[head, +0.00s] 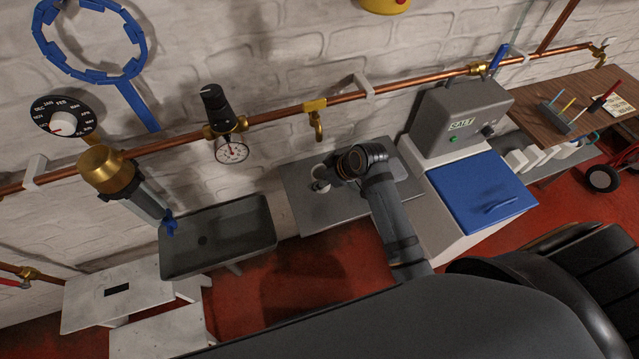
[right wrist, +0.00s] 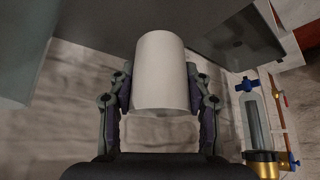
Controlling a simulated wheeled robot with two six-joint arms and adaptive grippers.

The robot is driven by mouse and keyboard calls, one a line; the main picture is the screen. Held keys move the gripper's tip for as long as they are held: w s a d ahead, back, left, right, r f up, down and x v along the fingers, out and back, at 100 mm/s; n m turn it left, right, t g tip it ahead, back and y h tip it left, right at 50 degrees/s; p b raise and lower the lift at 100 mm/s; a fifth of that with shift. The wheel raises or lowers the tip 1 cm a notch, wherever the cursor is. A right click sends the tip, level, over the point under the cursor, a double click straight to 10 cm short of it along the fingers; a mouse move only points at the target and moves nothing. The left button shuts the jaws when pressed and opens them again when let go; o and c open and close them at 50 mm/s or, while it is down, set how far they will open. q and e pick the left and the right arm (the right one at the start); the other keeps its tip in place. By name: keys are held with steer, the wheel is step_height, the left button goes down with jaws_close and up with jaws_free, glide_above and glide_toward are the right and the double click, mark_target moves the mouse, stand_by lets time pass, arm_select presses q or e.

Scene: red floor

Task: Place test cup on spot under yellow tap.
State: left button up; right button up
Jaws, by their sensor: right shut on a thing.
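The white test cup (right wrist: 164,72) fills the middle of the right wrist view, between the two fingers of my right gripper (right wrist: 163,98), which is shut on it. In the head view the cup (head: 319,176) is small and partly covered by my right gripper (head: 332,170). It shows over the left part of a grey table (head: 298,208). I cannot tell whether it touches the tabletop. The yellow tap (head: 316,118) hangs from the copper pipe on the wall, behind and above the cup. The spot itself cannot be made out clearly. My left gripper is not in view.
A dark grey sink (head: 217,238) stands left of the table. A grey salt machine (head: 455,120) with a blue lid (head: 482,192) stands right of it. A gauge (head: 231,151) hangs from the pipe. The table's front and right surface looks clear.

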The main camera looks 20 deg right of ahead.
mark_target(319, 179)
steer(key=shift+w+r, duration=0.1)
steer(key=shift+w, duration=0.9)
step_height(319, 179, down, 3)
steer(key=shift+s+r, duration=0.1)
steer(key=shift+s, duration=0.05)
steer(key=shift+f, duration=2.2)
steer(key=o, duration=0.9)
steer(key=shift+f, duration=0.15)
